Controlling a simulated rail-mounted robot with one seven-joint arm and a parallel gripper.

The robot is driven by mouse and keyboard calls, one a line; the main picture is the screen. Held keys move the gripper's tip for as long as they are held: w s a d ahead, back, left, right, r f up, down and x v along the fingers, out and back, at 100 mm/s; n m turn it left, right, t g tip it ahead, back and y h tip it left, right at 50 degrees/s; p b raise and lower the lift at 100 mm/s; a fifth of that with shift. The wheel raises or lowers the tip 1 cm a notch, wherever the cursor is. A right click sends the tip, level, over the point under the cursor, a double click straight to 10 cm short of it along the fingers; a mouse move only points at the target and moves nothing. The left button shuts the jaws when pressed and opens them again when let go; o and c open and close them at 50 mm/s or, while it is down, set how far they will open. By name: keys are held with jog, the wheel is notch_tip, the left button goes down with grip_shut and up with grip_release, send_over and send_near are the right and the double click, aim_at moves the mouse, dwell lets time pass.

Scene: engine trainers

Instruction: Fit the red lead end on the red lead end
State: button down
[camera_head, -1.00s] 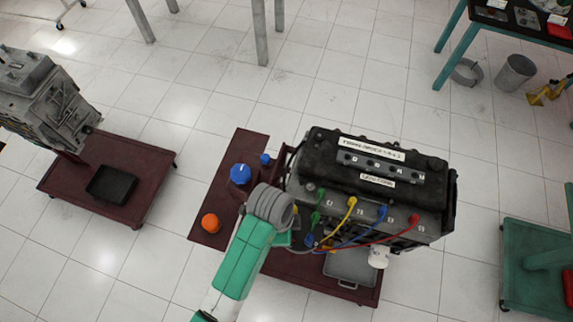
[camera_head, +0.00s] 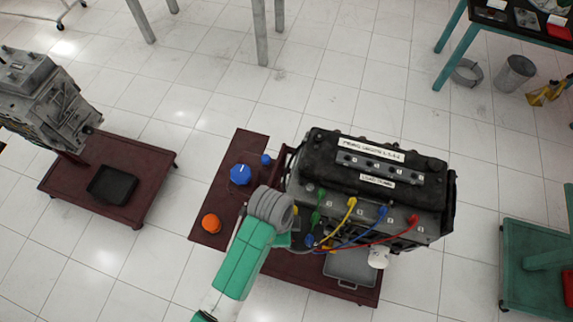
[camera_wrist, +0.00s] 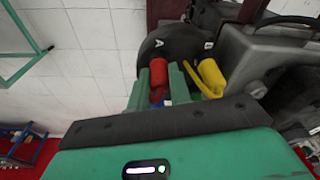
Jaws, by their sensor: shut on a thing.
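In the wrist view, my gripper (camera_wrist: 166,84) has its two green fingers closed on a red lead end (camera_wrist: 158,72), a short red boot. The red lead end stands against the dark round cap (camera_wrist: 180,42) marked "A". I cannot tell whether it is seated, as the contact is hard to see. In the head view, my gripper (camera_head: 284,240) is at the left end of the engine, and the held end is hidden there. A red lead (camera_head: 385,239) runs from there to another red end (camera_head: 413,219) on the engine's right side.
A yellow lead end (camera_wrist: 211,76) sits on the cap just right of my fingers. Green, yellow (camera_head: 351,203) and blue (camera_head: 382,212) leads attach along the engine block. A blue knob (camera_head: 240,174) and an orange knob (camera_head: 211,223) stand on the maroon cart (camera_head: 215,205) to the left.

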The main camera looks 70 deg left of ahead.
jog(key=c, duration=1.2)
grip_release()
notch_tip(320, 180, up, 8)
jog(key=s, duration=0.1)
jog(key=shift+a+f+b, duration=0.15)
jog(key=shift+a+b, duration=0.15)
